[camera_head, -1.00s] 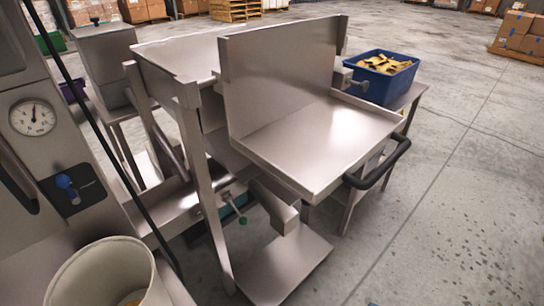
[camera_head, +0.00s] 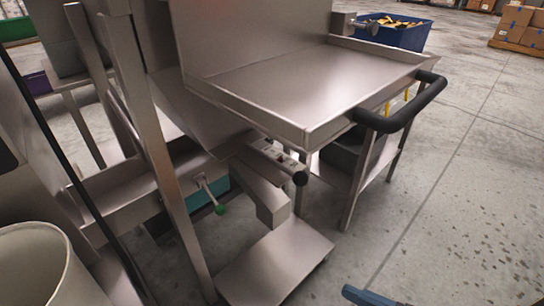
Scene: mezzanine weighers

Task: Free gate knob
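I cannot tell which knob is the gate knob; several show. A green knob (camera_head: 220,209) tips a short metal lever on the low steel trough. A black round knob (camera_head: 301,178) sits at the end of a pale bar under the tray's near edge. A grey knob (camera_head: 373,28) is on a bracket at the far side, next to the blue bin. Nothing visibly touches these knobs. The steel tray (camera_head: 290,85) with its upright back plate partly covers the mechanism beneath. My gripper is not clearly in view.
A black push handle (camera_head: 405,108) juts from the tray's right edge. A blue bin (camera_head: 400,38) with yellow pieces stands behind. A cream bucket (camera_head: 40,260) is at lower left. A blue bar (camera_head: 368,297) enters at the bottom edge. The concrete floor (camera_head: 460,200) at right is clear.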

